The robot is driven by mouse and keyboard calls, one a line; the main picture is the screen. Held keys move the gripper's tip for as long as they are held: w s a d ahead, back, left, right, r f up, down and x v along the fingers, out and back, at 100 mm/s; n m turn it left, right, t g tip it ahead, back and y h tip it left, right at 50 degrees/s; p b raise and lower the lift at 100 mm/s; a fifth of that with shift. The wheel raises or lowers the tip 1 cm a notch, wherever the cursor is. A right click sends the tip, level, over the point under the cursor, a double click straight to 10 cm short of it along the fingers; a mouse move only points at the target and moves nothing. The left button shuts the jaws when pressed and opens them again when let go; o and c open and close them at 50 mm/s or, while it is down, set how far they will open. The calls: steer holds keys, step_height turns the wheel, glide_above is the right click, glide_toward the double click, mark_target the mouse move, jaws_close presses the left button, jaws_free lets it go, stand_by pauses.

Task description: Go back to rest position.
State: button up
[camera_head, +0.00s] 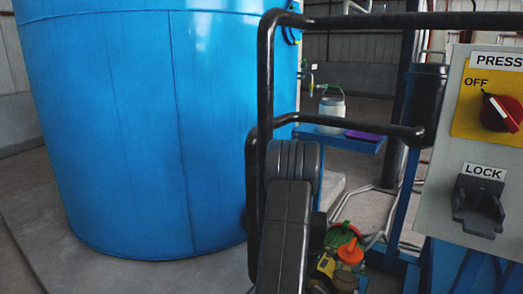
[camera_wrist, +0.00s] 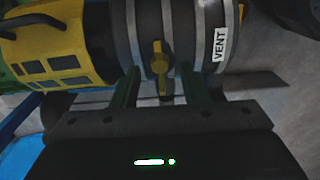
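In the wrist view my gripper (camera_wrist: 159,78) has its two fingers spread apart. A yellow valve handle (camera_wrist: 159,57) stands upright between them, with a gap showing on each side. The handle sits on a grey ribbed cylinder (camera_wrist: 205,15) with a white VENT label (camera_wrist: 220,45). I cannot tell how close the fingertips are to the cylinder. In the head view my dark arm link rises at the lower middle, and my gripper is not visible there.
A large blue tank (camera_head: 140,130) fills the left. A black tube frame (camera_head: 266,80) stands by my arm. Yellow-black equipment (camera_wrist: 62,45) lies left in the wrist view.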

step_height(320, 180, down, 3)
steer(key=shift+r, duration=0.2)
steer(key=shift+r+n+b, duration=0.35)
steer(key=shift+n+b, duration=0.1)
steer(key=shift+n, duration=0.35)
steer(key=n+b, duration=0.2)
steer(key=n, duration=0.2)
step_height(320, 180, up, 14)
steer(key=s+p, duration=0.1)
steer(key=p, duration=0.3)
steer(key=shift+s+a, duration=0.2)
steer(key=shift+a, duration=0.25)
steer(key=shift+r, duration=0.1)
